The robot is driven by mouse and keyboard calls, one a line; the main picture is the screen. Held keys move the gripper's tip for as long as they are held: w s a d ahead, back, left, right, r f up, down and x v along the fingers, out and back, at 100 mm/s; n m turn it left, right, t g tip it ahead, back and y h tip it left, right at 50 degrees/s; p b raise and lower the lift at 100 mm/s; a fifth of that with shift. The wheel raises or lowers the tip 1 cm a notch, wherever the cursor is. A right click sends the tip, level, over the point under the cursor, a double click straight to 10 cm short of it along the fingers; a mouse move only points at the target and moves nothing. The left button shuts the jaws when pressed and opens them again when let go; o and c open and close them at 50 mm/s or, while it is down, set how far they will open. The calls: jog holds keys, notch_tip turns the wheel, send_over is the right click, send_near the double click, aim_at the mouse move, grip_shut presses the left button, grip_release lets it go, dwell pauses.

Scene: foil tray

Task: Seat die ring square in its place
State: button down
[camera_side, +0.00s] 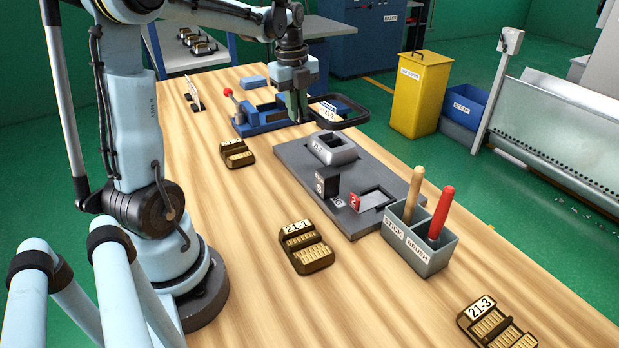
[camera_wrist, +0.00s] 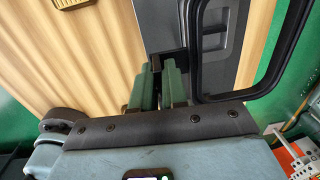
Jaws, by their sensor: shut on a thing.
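The die ring (camera_side: 350,124) is a black open frame with rounded corners. My gripper (camera_side: 297,112) is shut on one end of it and holds it in the air, above the far end of the grey plate (camera_side: 290,155). In the wrist view my green fingers (camera_wrist: 166,68) close on a dark tab, and the ring (camera_wrist: 283,62) reaches out to the right. The plate bears a raised grey block (camera_side: 345,155) with a square opening, and a rectangular recess (camera_side: 374,198) nearer the camera. The ring is apart from the plate.
A small black block (camera_side: 326,184) and a red marker (camera_side: 354,202) stand on the plate. A grey holder (camera_side: 428,256) with two upright handles stands beside it. A blue fixture (camera_side: 262,120) with a red-knobbed lever sits behind. Brown slotted blocks (camera_side: 305,247) lie on the wooden table.

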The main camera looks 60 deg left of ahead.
jog(key=shift+f, duration=5.05)
jog(key=shift+f, duration=0.55)
jog(key=c, duration=1.4)
grip_release()
jog(key=shift+r, duration=0.15)
jog(key=shift+r, duration=2.1)
jog(key=o, duration=0.6)
jog(key=shift+c, duration=0.2)
